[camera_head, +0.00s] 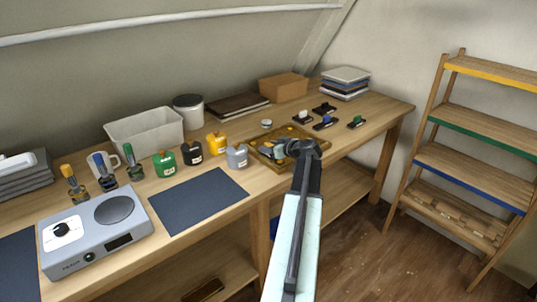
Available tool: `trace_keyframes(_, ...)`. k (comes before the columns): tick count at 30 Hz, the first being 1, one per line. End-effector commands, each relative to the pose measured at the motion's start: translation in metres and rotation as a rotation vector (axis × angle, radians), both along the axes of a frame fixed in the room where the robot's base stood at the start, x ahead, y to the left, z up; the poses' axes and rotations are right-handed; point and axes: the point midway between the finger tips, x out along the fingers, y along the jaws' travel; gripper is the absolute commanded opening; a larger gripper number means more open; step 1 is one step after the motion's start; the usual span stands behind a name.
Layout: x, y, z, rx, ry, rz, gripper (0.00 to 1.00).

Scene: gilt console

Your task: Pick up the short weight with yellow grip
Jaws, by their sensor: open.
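An upright piece with a yellow grip (68,171) and a dark metallic base stands at the left of the bench, behind the grey scale. Similar pieces with a blue grip (98,160) and a green grip (129,154) stand to its right. I cannot tell for sure which piece is the short weight. My gripper (301,148) is far to the right, over the wooden tray (262,158), which holds small pieces partly hidden by my arm. The gripper is open. Its fingers are hard to make out and I see nothing held.
Green (165,164), black (191,153), yellow (217,145) and grey (236,156) containers stand mid-bench. The scale (78,243) and a dark mat (198,200) lie in front. A white bin (145,134) is behind. Dark-based pieces (325,122) stand at right.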

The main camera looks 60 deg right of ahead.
Motion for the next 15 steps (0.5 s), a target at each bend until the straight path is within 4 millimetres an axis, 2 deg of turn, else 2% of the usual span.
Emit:
trace_keyframes(1, -0.0001, 0.0003, 0.0005, 0.0, 0.0, 0.0, 0.44)
trace_keyframes(2, -0.0001, 0.0003, 0.0005, 0.0, 0.0, 0.0, 0.38)
trace_keyframes(6, 0.0, 0.0005, 0.0005, 0.0, 0.0, 0.001, 0.0)
trace_keyframes(15, 0.0006, 0.0011, 0.0019, 0.001, 0.0, 0.002, 0.0)
